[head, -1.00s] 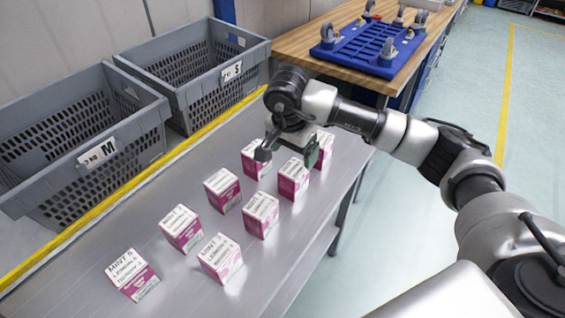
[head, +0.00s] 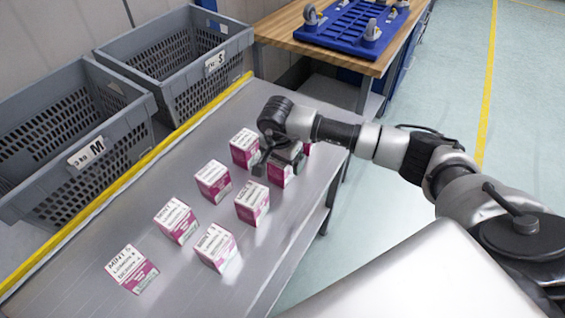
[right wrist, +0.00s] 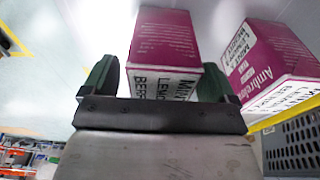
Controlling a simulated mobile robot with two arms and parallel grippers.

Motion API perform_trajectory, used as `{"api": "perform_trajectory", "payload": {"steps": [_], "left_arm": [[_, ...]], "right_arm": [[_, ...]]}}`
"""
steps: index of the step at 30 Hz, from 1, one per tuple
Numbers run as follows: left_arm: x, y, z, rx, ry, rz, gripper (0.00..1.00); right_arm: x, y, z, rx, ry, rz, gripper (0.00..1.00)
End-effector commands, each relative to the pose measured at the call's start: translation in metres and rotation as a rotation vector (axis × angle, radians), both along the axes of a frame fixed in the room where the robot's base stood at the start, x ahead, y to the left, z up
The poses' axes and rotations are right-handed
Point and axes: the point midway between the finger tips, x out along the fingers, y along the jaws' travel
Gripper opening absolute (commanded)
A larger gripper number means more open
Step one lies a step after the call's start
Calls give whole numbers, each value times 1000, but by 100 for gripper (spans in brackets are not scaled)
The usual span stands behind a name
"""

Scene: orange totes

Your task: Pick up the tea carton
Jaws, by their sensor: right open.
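Several white and magenta tea cartons stand on the grey metal table (head: 75,270). My right gripper (head: 277,165) is open over a carton (head: 281,176) near the far end, which it partly hides in the head view. In the right wrist view that carton (right wrist: 164,45) stands between the two green-padded fingers (right wrist: 160,80), with a gap at the right finger. Another carton (right wrist: 268,65) stands just right of the fingers there, and a carton (head: 244,148) is left of the gripper in the head view. Nearer cartons include one (head: 252,203) and one (head: 216,247). My left gripper is not visible.
Grey crates marked M (head: 86,152) and S (head: 216,62) stand along the left, beyond the yellow table edge (head: 120,185). A wooden bench (head: 300,52) with a blue wheeled frame (head: 352,27) is behind. One carton (head: 307,149) is mostly hidden behind my gripper.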

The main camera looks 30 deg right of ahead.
Motion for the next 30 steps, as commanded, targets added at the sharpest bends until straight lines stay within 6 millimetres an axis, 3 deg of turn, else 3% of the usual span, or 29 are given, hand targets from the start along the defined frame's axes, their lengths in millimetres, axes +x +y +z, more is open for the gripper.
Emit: {"api": "perform_trajectory", "payload": {"steps": [8,20,30], "left_arm": [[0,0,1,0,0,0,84],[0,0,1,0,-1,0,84],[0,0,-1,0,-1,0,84]], "right_arm": [[0,-1,-5,-1,0,0,88],[0,-1,-5,-1,0,0,29],[1,-1,-1,1,-3,0,28]]}}
